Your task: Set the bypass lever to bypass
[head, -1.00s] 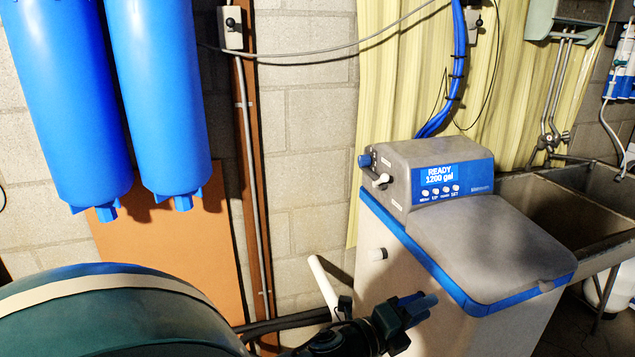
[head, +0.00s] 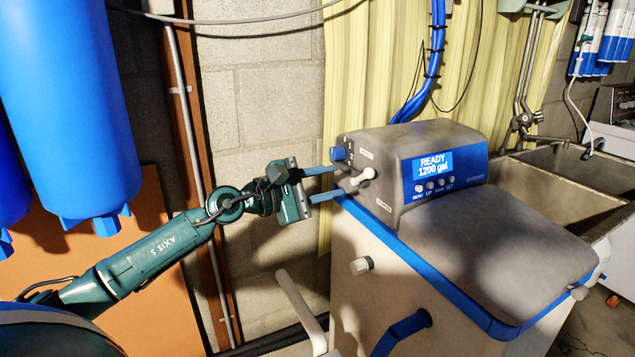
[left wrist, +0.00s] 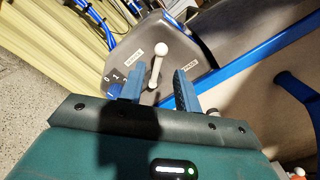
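The bypass lever (head: 367,174) is a white stick with a round knob on the left side of the grey softener head (head: 440,140). In the left wrist view the lever (left wrist: 157,65) points up the picture, between two small labels, the left one (left wrist: 133,54) and the right one (left wrist: 190,66). My left gripper (head: 336,182) is open, its two blue fingers reaching toward the lever from the left. In the left wrist view the lever's lower part shows between the fingertips (left wrist: 158,88), with a gap on each side; the knob is beyond them. My right gripper is not in view.
A blue knob (head: 338,154) with numbers beside it sits just above the lever. The display (head: 433,164) reads READY 1200 gal. A white fitting (head: 361,266) and a blue tube (head: 404,332) stick out of the cabinet below. Blue tanks (head: 70,110) hang at left.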

